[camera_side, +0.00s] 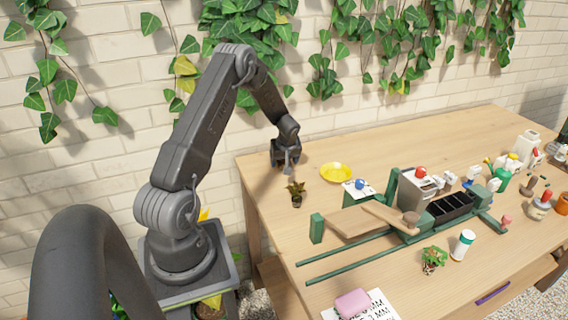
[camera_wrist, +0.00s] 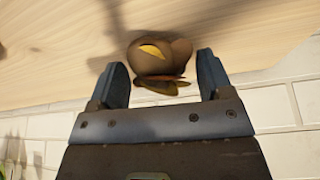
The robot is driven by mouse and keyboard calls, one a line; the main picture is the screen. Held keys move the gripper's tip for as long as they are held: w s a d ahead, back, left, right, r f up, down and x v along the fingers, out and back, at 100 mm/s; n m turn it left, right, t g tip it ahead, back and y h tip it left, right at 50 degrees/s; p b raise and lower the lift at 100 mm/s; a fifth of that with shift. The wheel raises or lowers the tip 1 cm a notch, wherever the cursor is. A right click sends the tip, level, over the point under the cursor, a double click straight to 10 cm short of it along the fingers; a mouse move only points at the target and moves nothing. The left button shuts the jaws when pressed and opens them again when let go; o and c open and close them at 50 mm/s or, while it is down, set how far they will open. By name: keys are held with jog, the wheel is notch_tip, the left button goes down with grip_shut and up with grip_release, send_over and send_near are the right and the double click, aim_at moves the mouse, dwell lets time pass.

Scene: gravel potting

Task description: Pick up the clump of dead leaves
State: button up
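A clump of dead leaves (camera_wrist: 150,60), brown with a yellow leaf, shows in the wrist view between and just beyond my fingertips. My gripper (camera_wrist: 162,72) has its two fingers wide apart, one on each side of the clump. I see no clear grip on it, and whether a finger touches it is hard to tell. In the side view my gripper (camera_side: 287,170) is low over the back left of the wooden table (camera_side: 460,140).
A wooden and green rig (camera_side: 350,222) and several bottles fill the right. A brick wall (camera_side: 120,60) with ivy rises behind.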

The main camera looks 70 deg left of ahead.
jog(key=c, duration=0.9)
jog(key=shift+o, duration=0.2)
jog(key=shift+r, duration=0.1)
jog(key=shift+r, duration=0.5)
notch_tip(320, 180, up, 3)
jog(key=shift+f, duration=0.1)
jog(key=s+a+r, duration=0.3)
jog(key=s+r, duration=0.4)
jog(key=s, duration=0.4)
jog(key=shift+s, duration=0.15)
